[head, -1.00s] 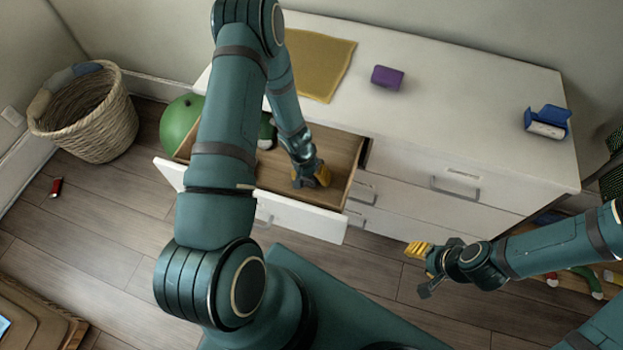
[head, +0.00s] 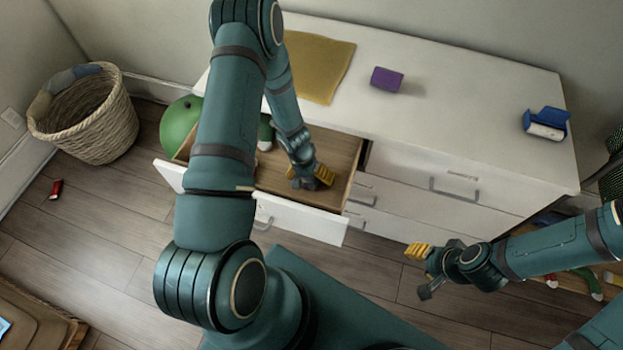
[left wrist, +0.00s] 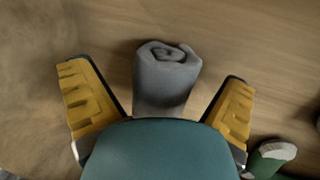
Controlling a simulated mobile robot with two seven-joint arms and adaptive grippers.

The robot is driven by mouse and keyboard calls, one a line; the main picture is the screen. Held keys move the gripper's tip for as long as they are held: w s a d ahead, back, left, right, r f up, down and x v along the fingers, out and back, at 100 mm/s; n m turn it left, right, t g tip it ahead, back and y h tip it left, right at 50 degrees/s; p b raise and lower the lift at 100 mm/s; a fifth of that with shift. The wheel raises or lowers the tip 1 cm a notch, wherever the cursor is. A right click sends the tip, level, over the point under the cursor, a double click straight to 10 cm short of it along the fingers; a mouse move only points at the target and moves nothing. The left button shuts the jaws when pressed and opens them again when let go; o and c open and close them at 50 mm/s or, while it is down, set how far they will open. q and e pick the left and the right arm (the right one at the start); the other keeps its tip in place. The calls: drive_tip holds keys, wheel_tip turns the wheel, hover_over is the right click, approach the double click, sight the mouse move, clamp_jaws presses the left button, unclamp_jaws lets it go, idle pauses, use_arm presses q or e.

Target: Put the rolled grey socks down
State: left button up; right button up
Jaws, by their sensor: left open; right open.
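The rolled grey socks (left wrist: 163,82) lie on a wooden surface in the left wrist view, between the two yellow fingers of my left gripper (left wrist: 160,100). The fingers are spread, with a gap on each side of the socks. In the head view my left gripper (head: 312,178) is down inside the open drawer (head: 335,150) of the white dresser, and the socks are hidden there. My right gripper (head: 422,268) is open and empty, in front of the dresser and above the floor.
The dresser top (head: 470,120) holds a mustard cloth (head: 318,62), a purple block (head: 387,80) and a blue holder (head: 546,122). A green and white item (left wrist: 270,157) lies beside the left gripper. A wicker basket (head: 95,130) and a green ball (head: 178,125) stand at left.

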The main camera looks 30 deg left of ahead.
use_arm(q)
drive_tip(key=p+v, duration=0.2)
drive_tip(key=v, duration=0.9)
drive_tip(key=shift+d+p, duration=0.1)
drive_tip(key=shift+p, duration=0.2)
